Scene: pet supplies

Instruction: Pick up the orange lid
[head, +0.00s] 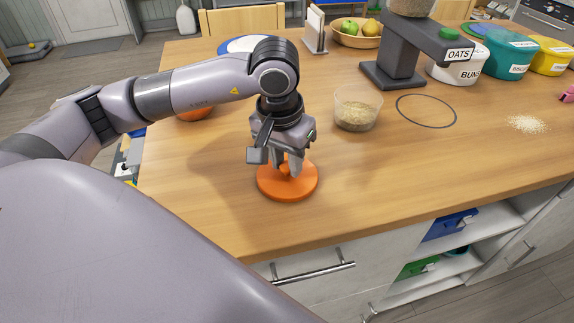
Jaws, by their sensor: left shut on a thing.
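The orange lid (273,188) is a round disc with a small knob in its middle. It is near the front edge of the wooden table, in the lower middle of the head view. My left gripper (288,168) points down over it, with its fingers shut on the knob. The fingers and wrist hide part of the knob and the far side of the lid. I cannot tell whether the lid rests on the table or is just above it. My right gripper is not in view.
A clear bowl of oats (357,110) stands right of my gripper, beside a dark ring (426,111) on the table. A grey dispenser (396,65) and labelled tubs (457,68) stand behind. Spilled flakes (527,124) lie right. An orange thing (196,115) shows partly behind my arm.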

